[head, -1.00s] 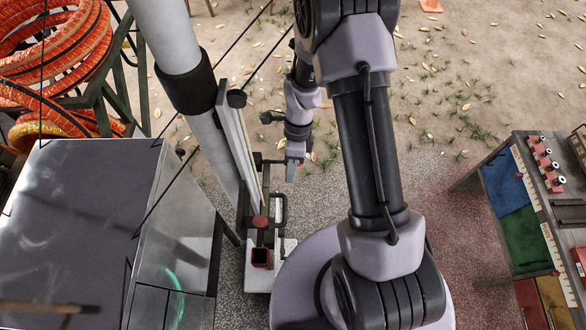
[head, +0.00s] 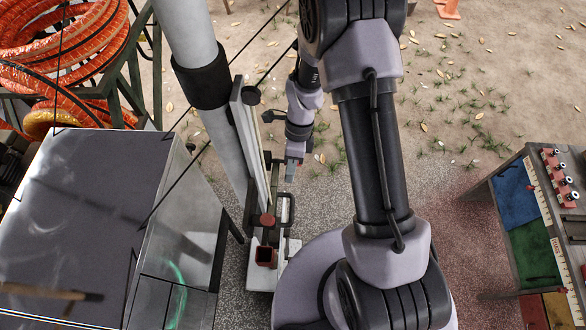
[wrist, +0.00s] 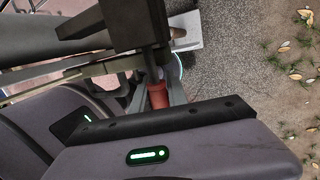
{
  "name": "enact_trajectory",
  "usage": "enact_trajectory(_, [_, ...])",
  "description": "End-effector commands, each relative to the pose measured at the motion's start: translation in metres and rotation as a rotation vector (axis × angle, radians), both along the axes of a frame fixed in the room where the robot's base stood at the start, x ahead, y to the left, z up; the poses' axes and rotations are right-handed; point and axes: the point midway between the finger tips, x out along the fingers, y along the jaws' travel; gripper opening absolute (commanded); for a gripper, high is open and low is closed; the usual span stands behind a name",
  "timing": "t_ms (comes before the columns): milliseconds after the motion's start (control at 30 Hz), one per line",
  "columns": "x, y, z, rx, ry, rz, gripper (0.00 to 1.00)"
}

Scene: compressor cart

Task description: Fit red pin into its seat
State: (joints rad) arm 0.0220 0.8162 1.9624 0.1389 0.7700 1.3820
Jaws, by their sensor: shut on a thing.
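The red pin (wrist: 157,95) shows in the wrist view as a short red cylinder between my fingers. My gripper (wrist: 162,78) is shut on it. In the head view my gripper (head: 289,174) hangs just right of a narrow upright rail and dark metal frame (head: 284,205). The pin cannot be made out clearly there. A dark red round knob (head: 267,220) and a red-brown square socket (head: 266,256) sit lower on this frame. Which part is the pin's seat, I cannot tell. The pin's tip is partly hidden by dark bars in the wrist view.
A thick grey post (head: 205,85) leans beside the rail, with thin dark cables crossing. A grey-topped metal cabinet (head: 85,200) stands left, orange hose coils (head: 60,50) behind it. A workbench (head: 525,215) stands right. Gravelly ground between is open.

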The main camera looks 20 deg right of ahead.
Motion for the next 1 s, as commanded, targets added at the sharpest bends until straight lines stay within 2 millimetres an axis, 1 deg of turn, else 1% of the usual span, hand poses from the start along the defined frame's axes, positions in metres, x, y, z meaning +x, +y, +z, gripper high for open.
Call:
enact_trajectory(400, [0.003, 0.010, 0.000, 0.000, 0.000, 0.001, 0.00])
enact_trajectory(433, [0.003, 0.009, 0.000, 0.000, 0.000, 0.000, 0.25])
enact_trajectory(533, [0.003, 0.009, 0.000, 0.000, 0.000, 0.000, 0.45])
enact_trajectory(867, [0.004, 0.009, 0.002, 0.000, -0.001, 0.000, 0.45])
enact_trajectory(967, [0.007, 0.006, 0.014, 0.000, -0.003, 0.000, 0.45])
enact_trajectory(1000, [0.009, 0.005, 0.022, 0.001, -0.002, -0.001, 0.45])
